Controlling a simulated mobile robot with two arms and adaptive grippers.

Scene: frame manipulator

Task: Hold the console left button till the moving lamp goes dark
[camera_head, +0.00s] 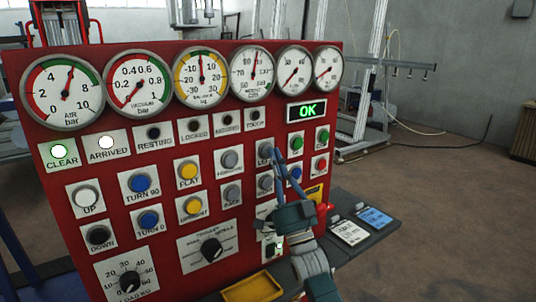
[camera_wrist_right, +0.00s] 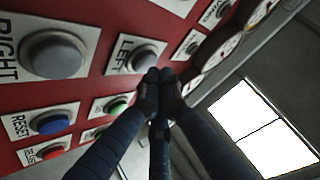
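The red console (camera_head: 150,205) stands in front of me with labelled buttons, dials and lamps. The grey left button (camera_wrist_right: 142,60) shows in the right wrist view on a white plate marked LEFT; in the head view it is partly covered by my fingers. My right gripper (camera_head: 273,151) has its fingers together and empty. Its tips (camera_wrist_right: 158,76) overlap the left button's edge in the wrist view; whether they press it I cannot tell. Other lamps look dark; I cannot surely read which is the moving lamp.
The right button (camera_wrist_right: 55,55) is beside the left one. Round gauges (camera_head: 201,78) line the top. A yellow tray (camera_head: 253,288) and cards (camera_head: 349,231) lie on the dark ledge below. Open floor is at right.

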